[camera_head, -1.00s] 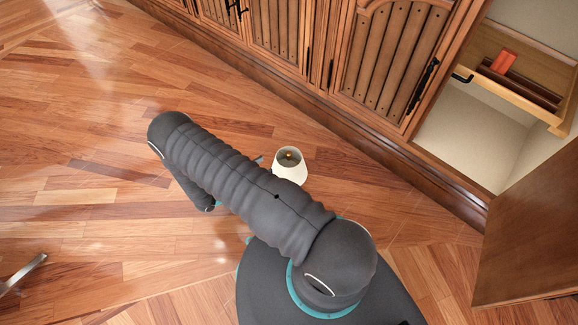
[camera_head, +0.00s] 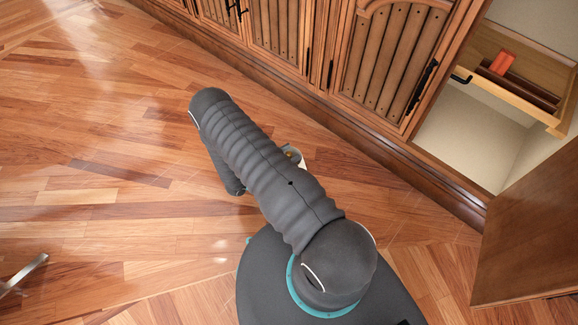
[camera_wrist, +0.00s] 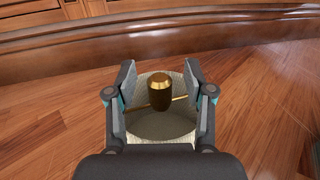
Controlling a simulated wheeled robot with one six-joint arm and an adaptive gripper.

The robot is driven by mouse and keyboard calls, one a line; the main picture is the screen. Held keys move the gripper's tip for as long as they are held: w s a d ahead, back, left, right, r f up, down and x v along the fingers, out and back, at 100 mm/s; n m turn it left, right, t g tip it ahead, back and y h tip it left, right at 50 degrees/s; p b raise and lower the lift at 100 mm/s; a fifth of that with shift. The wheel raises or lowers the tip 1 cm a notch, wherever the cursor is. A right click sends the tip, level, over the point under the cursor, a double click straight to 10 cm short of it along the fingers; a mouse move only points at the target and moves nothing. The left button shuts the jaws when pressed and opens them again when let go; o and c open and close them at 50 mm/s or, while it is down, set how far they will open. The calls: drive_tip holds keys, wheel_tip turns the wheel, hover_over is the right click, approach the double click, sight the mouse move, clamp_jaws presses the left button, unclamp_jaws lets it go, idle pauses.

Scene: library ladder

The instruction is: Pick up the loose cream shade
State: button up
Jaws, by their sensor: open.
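The cream shade (camera_wrist: 160,127) stands on the wood floor with its open top toward the wrist camera. A brass fitting (camera_wrist: 160,93) and a thin crossbar show inside it. My gripper (camera_wrist: 160,75) is open, with one finger at each side of the shade in the wrist view. I cannot tell whether the fingers touch it. In the head view only a small pale part of the shade (camera_head: 302,164) shows past my arm, which hides the rest of it and my gripper.
Wooden cabinets (camera_head: 280,40) run along the back, with a dark baseboard close beyond the shade. At the right a cabinet door (camera_head: 530,235) stands open, and a drawer (camera_head: 510,95) holding an orange item (camera_head: 502,62) is pulled out. The floor at left is mostly clear.

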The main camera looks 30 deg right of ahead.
clamp_jaws()
idle(0.4)
